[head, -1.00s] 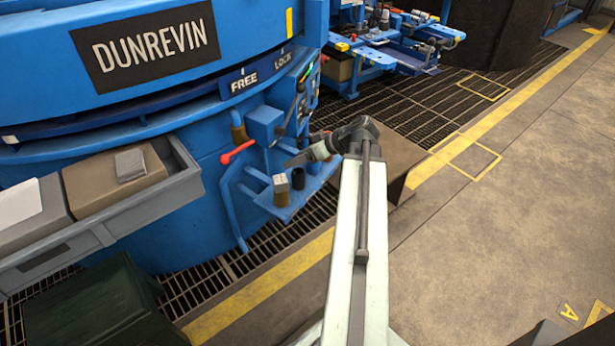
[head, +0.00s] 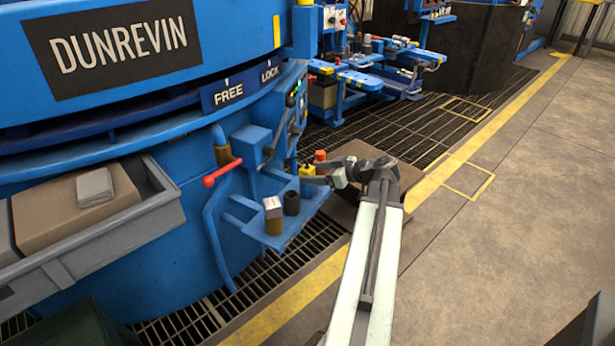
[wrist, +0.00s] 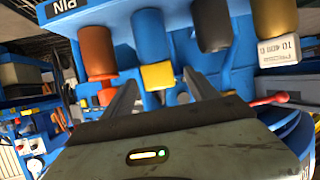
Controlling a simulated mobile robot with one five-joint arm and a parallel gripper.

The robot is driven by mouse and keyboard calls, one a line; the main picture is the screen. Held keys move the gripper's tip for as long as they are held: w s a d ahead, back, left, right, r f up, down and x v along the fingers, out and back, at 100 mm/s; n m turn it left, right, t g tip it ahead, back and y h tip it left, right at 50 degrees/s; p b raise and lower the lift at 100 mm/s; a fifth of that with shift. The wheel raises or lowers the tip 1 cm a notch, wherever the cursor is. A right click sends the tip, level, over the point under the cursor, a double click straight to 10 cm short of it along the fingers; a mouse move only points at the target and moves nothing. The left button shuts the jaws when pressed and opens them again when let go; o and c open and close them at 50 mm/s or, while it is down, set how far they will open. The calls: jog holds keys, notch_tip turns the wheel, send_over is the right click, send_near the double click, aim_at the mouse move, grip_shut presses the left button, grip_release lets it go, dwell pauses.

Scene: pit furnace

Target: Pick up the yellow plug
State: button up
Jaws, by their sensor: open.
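The yellow plug (head: 307,170) stands on a small blue shelf (head: 276,238) on the side of the blue furnace, partly hidden by my gripper. My gripper (head: 312,180) is open and empty. In the wrist view its two fingers (wrist: 160,88) lie on either side of the yellow block in the picture. I cannot tell whether they touch it.
An orange plug (wrist: 97,52) stands beside the yellow one. A black cylinder (head: 291,203) and a tan, white-labelled piece (head: 272,210) share the shelf. A red-tipped lever (head: 222,173) juts out to the left. Open floor (head: 500,240) lies to the right.

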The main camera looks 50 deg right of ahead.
aim_at(312, 172)
jog(key=b+x, duration=0.1)
jog(key=x, duration=0.2)
jog(key=shift+w+f, duration=0.3)
jog(key=shift+r, duration=0.1)
grip_shut()
jog(key=shift+r, duration=0.1)
notch_tip(312, 172, up, 10)
jog(key=p, duration=1)
jog(key=shift+s+d, duration=0.1)
